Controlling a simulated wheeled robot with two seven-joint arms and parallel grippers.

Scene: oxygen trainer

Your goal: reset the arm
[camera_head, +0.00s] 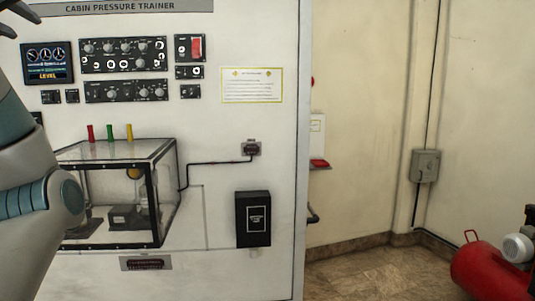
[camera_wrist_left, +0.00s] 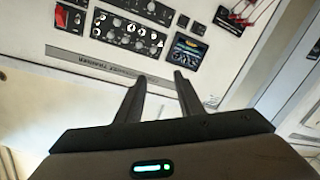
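My left arm (camera_head: 38,195) comes in at the left edge of the head view, raised in front of the white cabin pressure trainer (camera_head: 225,150). The dark fingers of my left gripper (camera_head: 14,22) show at the top left corner, partly cut off by the frame. In the left wrist view the two fingers of the left gripper (camera_wrist_left: 160,78) stand apart with nothing between them. The trainer's panel lies beyond the fingertips, tilted in that view. My right gripper is in neither view.
A clear box (camera_head: 165,190) with colored levers on top juts from the trainer, partly behind my arm. A black box (camera_head: 253,219) hangs on the panel. A red tank (camera_head: 485,272) stands at the lower right. The floor (camera_head: 355,270) between is clear.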

